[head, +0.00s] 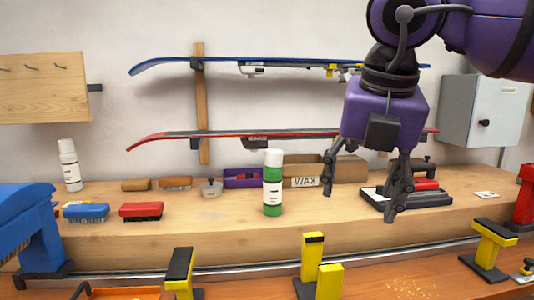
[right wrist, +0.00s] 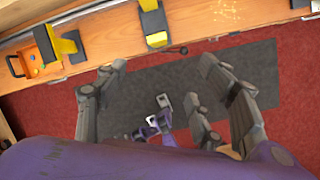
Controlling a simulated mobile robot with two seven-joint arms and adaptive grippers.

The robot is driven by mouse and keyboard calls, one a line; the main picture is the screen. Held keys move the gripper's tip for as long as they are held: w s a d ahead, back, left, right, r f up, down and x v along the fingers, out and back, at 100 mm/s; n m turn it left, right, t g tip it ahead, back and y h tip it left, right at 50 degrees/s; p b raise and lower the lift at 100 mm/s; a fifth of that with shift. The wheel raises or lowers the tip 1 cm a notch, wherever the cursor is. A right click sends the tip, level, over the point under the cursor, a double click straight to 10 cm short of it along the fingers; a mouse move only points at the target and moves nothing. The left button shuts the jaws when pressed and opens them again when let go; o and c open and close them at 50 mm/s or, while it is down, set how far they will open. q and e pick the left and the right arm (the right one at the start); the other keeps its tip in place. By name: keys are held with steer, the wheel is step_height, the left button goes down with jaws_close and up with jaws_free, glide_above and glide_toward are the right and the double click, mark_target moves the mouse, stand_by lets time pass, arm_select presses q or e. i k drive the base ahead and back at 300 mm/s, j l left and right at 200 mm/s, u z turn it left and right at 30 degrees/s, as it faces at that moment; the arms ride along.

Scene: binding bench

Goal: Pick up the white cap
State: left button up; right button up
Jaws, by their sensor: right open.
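A white cap (head: 273,158) sits on top of an upright green bottle (head: 272,205) with a white label, on the wooden bench in the head view. A second, white bottle (head: 69,170) with a white top (head: 66,146) stands at the far left of the bench. My right gripper (head: 360,204) hangs fingers down to the right of the green bottle, apart from it. Its fingers are spread and empty. In the right wrist view the right gripper (right wrist: 163,82) shows over the floor and bench edge; no cap is seen there. My left gripper is not in view.
Behind the gripper are a cardboard WAX box (head: 345,170) and a black-based red tool (head: 425,184). Brushes (head: 141,211) lie left of the green bottle. Yellow-black vises (head: 312,262) line the front edge. Skis (head: 270,135) hang on the wall.

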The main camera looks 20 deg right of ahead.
mark_target(273, 158)
steer(key=i, duration=1.25)
